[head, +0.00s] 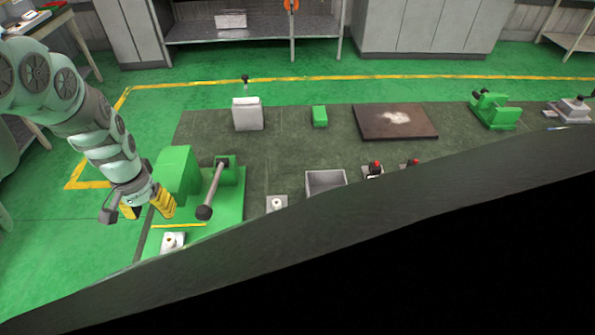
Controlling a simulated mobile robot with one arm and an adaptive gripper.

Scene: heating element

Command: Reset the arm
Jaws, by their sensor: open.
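My arm comes in from the left in the head view and bends downward. My gripper (146,211) is at its end, with two yellow fingers spread apart and nothing seen between them. It hangs at the left side of a green machine (175,172) on a green base plate. I cannot tell whether the fingers touch the machine. The machine has a grey lever (214,188) with a dark knob, to the right of my gripper.
A white button box (172,242) sits near the plate's front. Further right are a grey open bin (325,182), a green block (319,116), a brown plate (394,121) and another green device (493,110). A large dark edge hides the lower right. Green floor lies open at left.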

